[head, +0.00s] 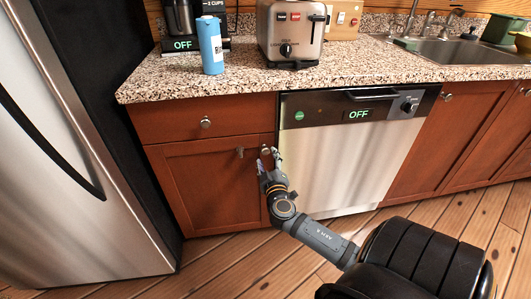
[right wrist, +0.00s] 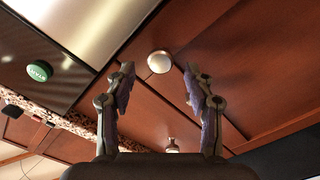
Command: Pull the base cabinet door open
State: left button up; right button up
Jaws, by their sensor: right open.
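The base cabinet door (head: 205,190) is reddish-brown wood and stands shut, left of the dishwasher and under a drawer. In the right wrist view the door (right wrist: 245,50) fills the upper right. Its round, pale metal knob (right wrist: 160,61) shows near the gap between my fingertips, slightly beyond them. My right gripper (head: 269,157) is at the door's upper right corner in the head view, in front of the knob. In the right wrist view my right gripper (right wrist: 160,75) is open, with one finger on each side and nothing held. My left gripper is not in view.
A drawer with a knob (head: 205,122) is above the door. The dishwasher (head: 345,150) adjoins on the right, and the fridge (head: 70,150) stands on the left. The granite counter (head: 180,88) holds a blue container (head: 210,45) and a toaster (head: 291,30). Wooden floor is clear in front.

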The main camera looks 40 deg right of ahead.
aim_at(266, 152)
jog(key=x, duration=0.4)
jog(key=shift+w+d, duration=0.2)
jog(key=shift+w, duration=0.05)
grip_shut()
